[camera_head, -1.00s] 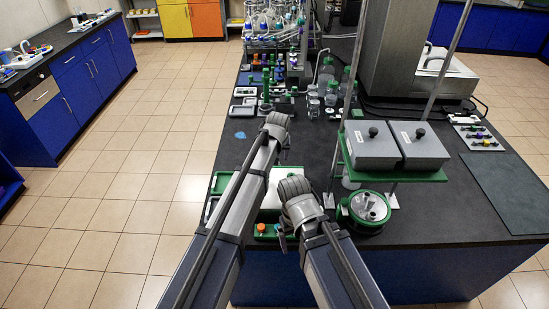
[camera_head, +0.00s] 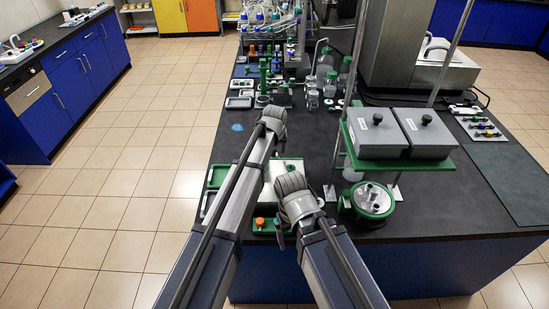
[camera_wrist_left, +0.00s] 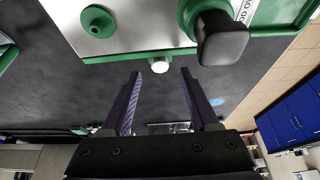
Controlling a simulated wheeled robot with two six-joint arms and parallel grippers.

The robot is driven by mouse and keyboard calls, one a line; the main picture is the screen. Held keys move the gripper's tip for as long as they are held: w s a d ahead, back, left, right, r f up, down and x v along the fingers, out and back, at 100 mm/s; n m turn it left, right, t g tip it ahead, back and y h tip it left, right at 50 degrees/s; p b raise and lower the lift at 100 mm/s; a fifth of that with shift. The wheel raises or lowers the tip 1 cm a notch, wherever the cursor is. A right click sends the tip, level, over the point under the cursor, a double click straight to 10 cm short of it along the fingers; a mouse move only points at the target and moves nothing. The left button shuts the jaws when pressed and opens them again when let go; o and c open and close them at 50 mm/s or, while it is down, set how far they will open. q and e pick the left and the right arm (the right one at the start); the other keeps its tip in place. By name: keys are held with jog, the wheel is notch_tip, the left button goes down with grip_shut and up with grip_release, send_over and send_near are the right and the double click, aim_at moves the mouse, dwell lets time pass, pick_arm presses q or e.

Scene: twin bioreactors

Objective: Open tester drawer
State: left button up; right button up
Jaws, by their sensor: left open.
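A pale device with green edging (camera_head: 290,167), which I take for the tester, sits on the dark bench, partly hidden by my arms. In the left wrist view a pale panel with a green rim (camera_wrist_left: 140,25) fills the top. It carries a green round knob (camera_wrist_left: 97,20) and a dark knob (camera_wrist_left: 222,38). A small white knob (camera_wrist_left: 160,65) sticks out at its green edge. My left gripper (camera_wrist_left: 160,74) is open, its two fingers pointing at the white knob with the knob between their tips' lines. No contact is visible. My right arm's wrist (camera_head: 295,195) is over the device; its jaws are hidden.
A green shelf with two grey lidded boxes (camera_head: 376,132) stands to the right. A green round vessel (camera_head: 370,200) is below it. Bottles (camera_head: 325,68) and small glassware crowd the bench farther back. Tiled floor at left is free.

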pick_arm(q)
jog(key=b+x, duration=0.2)
jog(key=x, duration=0.1)
jog(key=shift+w+f, duration=0.1)
jog(key=shift+f, duration=0.05)
jog(key=shift+c, duration=0.2)
grip_shut()
dwell(1.2)
